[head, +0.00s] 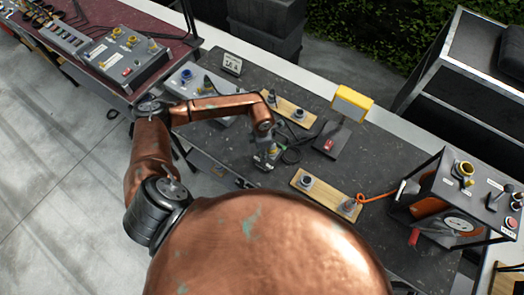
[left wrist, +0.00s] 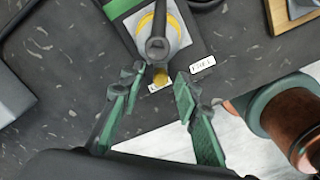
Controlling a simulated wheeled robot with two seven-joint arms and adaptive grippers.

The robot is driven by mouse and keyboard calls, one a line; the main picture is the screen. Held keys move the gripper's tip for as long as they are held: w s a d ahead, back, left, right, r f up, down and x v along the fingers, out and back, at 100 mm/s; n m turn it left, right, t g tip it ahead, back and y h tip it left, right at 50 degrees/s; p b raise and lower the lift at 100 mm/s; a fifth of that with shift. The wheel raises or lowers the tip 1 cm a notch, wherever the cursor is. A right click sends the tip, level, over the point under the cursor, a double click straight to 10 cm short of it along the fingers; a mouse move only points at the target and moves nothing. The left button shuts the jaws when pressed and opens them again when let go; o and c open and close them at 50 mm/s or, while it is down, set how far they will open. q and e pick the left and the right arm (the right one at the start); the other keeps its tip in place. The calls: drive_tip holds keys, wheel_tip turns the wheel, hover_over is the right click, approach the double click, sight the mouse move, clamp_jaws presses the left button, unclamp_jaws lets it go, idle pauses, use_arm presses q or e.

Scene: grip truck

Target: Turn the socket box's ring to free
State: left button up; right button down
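The socket box (left wrist: 184,42) is a dark box in the left wrist view. In the head view my left gripper (head: 268,157) hangs over the table and largely hides the box. My right gripper is not in view.
On the dark table (head: 235,160) are wooden boards with connectors (head: 290,108) (head: 325,190), a yellow box (head: 352,102) and a black panel with a red switch (head: 329,144). A larger panel unit (head: 465,190) stands at right. Black cable lies beside my left gripper.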

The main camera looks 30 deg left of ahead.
use_arm(q)
drive_tip(key=shift+f, duration=0.15)
drive_tip(key=c, duration=0.7)
clamp_jaws()
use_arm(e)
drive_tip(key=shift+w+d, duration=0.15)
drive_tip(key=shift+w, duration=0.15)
